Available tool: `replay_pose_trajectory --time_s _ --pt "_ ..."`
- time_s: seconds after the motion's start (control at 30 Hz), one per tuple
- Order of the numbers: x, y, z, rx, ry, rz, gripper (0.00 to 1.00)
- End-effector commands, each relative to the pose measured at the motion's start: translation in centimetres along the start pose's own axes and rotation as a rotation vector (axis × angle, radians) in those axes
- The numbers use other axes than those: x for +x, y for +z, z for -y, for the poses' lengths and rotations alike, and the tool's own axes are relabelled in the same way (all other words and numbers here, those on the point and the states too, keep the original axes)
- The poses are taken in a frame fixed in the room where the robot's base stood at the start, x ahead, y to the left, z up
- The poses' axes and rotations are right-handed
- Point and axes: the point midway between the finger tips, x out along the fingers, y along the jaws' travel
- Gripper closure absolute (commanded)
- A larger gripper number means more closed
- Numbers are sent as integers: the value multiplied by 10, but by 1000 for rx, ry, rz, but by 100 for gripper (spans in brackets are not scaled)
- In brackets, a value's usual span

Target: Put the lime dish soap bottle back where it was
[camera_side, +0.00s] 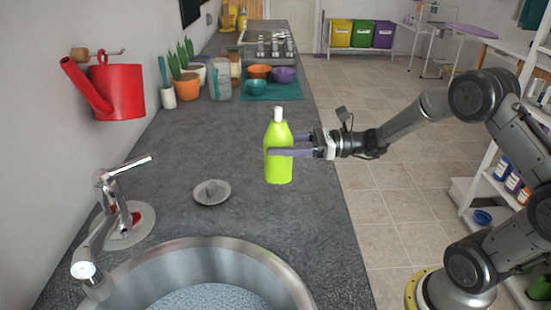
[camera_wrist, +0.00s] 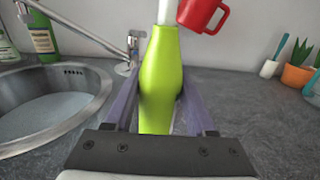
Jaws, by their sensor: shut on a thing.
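The lime dish soap bottle (camera_side: 278,165) with a white cap is upright at the right part of the dark counter in the side view. My gripper (camera_side: 280,152) reaches in from the right and is shut on the bottle's middle. In the wrist view the bottle (camera_wrist: 160,80) stands between the two purple-grey fingers of my gripper (camera_wrist: 160,103), which touch its sides. I cannot tell whether the bottle's base rests on the counter or is slightly above it.
A small grey dish (camera_side: 222,198) lies left of the bottle. The round sink (camera_side: 300,285) and tap (camera_side: 107,190) are at the front left. A red watering can (camera_side: 122,92) hangs on the wall. Potted plants (camera_side: 187,86) and bowls on a teal mat (camera_side: 290,93) stand farther back. Counter between is clear.

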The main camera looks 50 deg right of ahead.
Motion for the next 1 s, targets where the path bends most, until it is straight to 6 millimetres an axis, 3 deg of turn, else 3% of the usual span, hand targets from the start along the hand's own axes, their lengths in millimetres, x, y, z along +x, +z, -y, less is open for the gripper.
replay_pose_trajectory --time_s 0.17,0.43,0.87,0.9,1.0 --pt "7 -9 6 -3 1 3 100" --pt "9 -41 9 -2 0 2 100" --pt "9 -47 9 -3 0 3 100" --pt "9 -48 9 -2 0 1 39" --pt "9 -48 9 -2 0 1 21"
